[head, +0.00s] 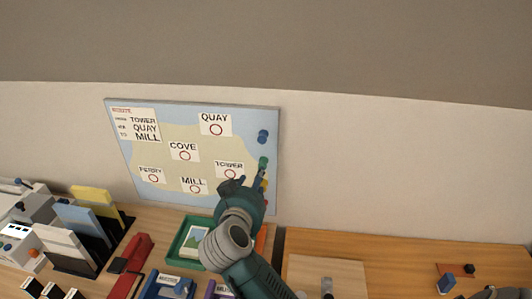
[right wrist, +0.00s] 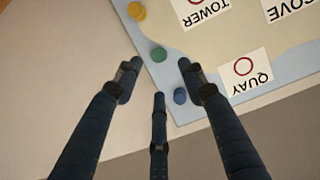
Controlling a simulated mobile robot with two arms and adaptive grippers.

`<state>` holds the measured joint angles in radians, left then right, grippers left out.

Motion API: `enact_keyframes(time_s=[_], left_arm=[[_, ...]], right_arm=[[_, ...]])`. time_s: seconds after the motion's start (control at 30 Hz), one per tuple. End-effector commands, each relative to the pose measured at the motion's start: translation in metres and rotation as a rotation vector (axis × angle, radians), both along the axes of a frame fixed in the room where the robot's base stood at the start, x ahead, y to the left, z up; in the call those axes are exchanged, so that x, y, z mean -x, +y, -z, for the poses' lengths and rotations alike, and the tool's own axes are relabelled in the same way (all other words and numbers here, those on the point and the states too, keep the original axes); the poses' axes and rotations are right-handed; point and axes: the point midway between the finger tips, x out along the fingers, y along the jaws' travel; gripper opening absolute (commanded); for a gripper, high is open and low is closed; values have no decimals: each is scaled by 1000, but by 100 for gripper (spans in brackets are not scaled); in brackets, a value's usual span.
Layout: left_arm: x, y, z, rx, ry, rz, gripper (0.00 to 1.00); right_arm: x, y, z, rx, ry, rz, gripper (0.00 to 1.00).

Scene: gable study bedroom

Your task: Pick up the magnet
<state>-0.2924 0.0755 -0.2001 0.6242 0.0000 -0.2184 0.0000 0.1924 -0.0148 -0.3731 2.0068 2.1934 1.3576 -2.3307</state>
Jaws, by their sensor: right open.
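A pale blue-edged map board (head: 196,106) leans against the wall. Along its right edge are a blue magnet (head: 263,136), a green magnet (head: 263,161) and a yellow magnet, partly hidden by my fingers. In the right wrist view the yellow (right wrist: 136,11), green (right wrist: 159,54) and blue (right wrist: 180,95) magnets run in a slanting row. My right gripper (right wrist: 160,82) is open and empty, with its fingers spread around the green and blue magnets as seen from the wrist; contact cannot be told. In the head view it (head: 246,183) is before the board's lower right. My left gripper is out of view.
The board carries paper labels such as QUAY (head: 215,124) and TOWER (head: 229,170). On the desk below stand a green tray (head: 176,252), a red item (head: 131,263) and a file rack with folders (head: 85,222). The wall right of the board is bare.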

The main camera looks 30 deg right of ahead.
Motion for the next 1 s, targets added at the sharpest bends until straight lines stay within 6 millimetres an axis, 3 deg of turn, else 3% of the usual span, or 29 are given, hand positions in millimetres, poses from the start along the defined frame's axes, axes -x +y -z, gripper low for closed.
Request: enact_keyframes(time_s=[0.3,1.0], left_arm=[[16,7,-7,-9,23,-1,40],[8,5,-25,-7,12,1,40]], right_arm=[[-29,-22,10,2,2,1,41],[-80,-66,33,-1,1,0,41]])
